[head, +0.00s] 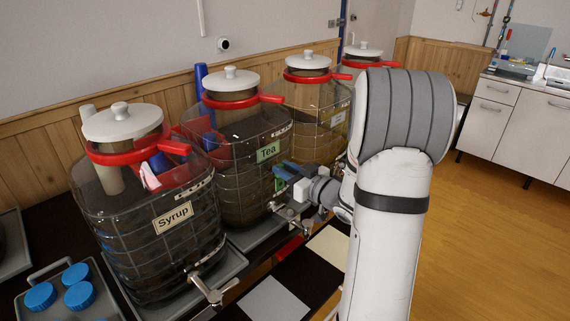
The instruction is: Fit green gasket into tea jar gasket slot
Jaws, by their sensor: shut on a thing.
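The tea jar (238,150) is a large clear jar with dark contents, a white lid, a red collar and a green "Tea" label. My gripper (284,173) is at the right front side of this jar, below the label and above its tap. It is shut on the green gasket (280,185), of which only a small green patch shows at the fingers. The gasket slot cannot be made out. I cannot tell whether the gasket touches the jar. My white and grey arm fills the right centre and hides part of the jars behind.
The syrup jar (150,235) stands left of the tea jar, its metal tap (213,290) sticking out in front. Another jar (312,115) with yellowish contents stands behind right, with one more beyond. Blue caps (78,294) lie in a grey tray at lower left. Open floor lies right.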

